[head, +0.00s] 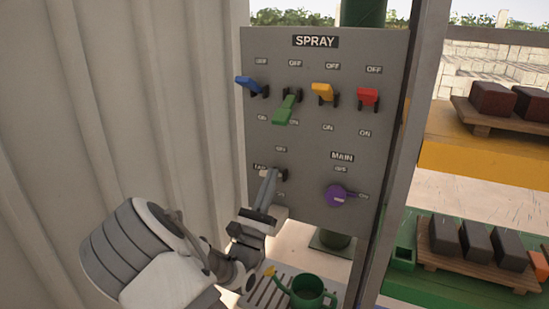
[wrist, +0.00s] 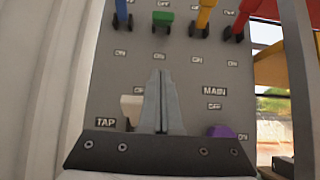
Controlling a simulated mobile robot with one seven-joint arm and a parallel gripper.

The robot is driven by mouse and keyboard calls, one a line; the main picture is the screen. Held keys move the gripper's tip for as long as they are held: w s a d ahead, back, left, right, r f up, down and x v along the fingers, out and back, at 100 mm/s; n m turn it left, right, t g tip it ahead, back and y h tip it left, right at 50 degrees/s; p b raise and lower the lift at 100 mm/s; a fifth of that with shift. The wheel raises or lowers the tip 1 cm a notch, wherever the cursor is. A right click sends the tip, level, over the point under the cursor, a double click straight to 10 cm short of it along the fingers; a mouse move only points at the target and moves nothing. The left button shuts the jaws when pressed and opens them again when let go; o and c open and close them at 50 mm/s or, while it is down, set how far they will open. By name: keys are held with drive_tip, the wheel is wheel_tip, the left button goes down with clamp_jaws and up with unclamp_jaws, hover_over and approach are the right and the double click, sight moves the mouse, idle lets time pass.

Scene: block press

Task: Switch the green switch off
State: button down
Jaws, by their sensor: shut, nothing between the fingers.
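The green switch (head: 286,109) is on the grey SPRAY panel (head: 312,139), second from the left in the top row. Its lever hangs down toward its ON label, while the blue, yellow and red levers stand higher, near their OFF labels. In the wrist view the green switch (wrist: 163,19) is at the top, beyond my fingertips. My gripper (head: 271,172) is shut and empty, below the green switch in front of the lower left of the panel. In the wrist view my gripper (wrist: 163,72) points up the panel with its fingers together.
The blue (head: 251,86), yellow (head: 323,92) and red (head: 368,97) switches flank the green one. A pale TAP switch (wrist: 132,108) is just left of my fingers. A purple MAIN knob (head: 337,196) is lower right. A green watering can (head: 307,292) stands below. A corrugated wall (head: 150,100) is left.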

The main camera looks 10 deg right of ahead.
sight(285, 109)
drive_tip(key=w+d+r+b, duration=0.1)
drive_tip(key=w+d+r, duration=0.2)
drive_tip(key=r, duration=0.6)
drive_tip(key=shift+w+r, duration=0.35)
drive_tip(key=shift+w, duration=0.1)
drive_tip(key=shift+a+r, duration=0.1)
drive_tip(key=shift+r, duration=0.05)
drive_tip(key=shift+s+r+g+p, duration=0.15)
drive_tip(key=shift+g+p, duration=0.15)
drive_tip(key=shift+p, duration=0.65)
